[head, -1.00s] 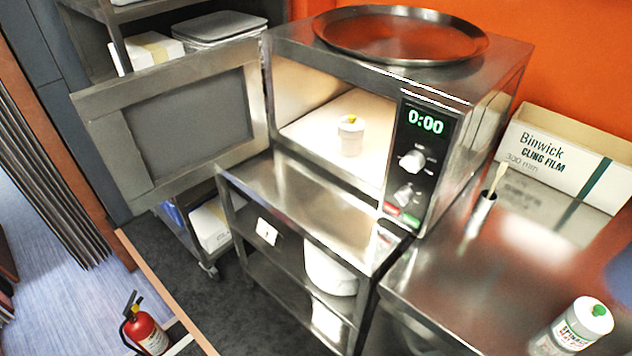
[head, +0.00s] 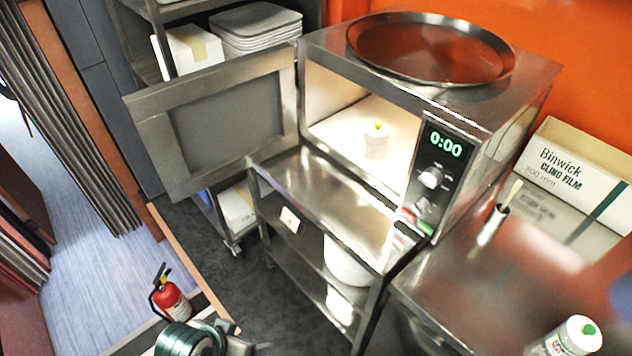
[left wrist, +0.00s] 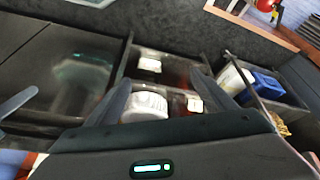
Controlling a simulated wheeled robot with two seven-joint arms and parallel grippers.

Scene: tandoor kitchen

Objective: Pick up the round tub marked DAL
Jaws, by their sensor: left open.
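A small pale round tub (head: 376,146) with a yellow knob on top stands inside the open, lit microwave (head: 330,62). I cannot read any marking on it. A larger white round container (head: 345,268) sits on the shelf below, partly hidden by the steel top; no marking shows on it either. My left gripper (head: 248,338) is at the bottom edge of the head view, empty and well away from both. In the left wrist view its open fingers (left wrist: 163,84) stand apart. My right gripper is not in view.
The microwave door (head: 215,125) hangs wide open to the left. A steel counter (head: 470,290) at right holds a brush cup (head: 492,222), a green-capped bottle (head: 572,338) and a cling film box (head: 570,165). A fire extinguisher (head: 172,299) stands on the floor. The steel top before the microwave is clear.

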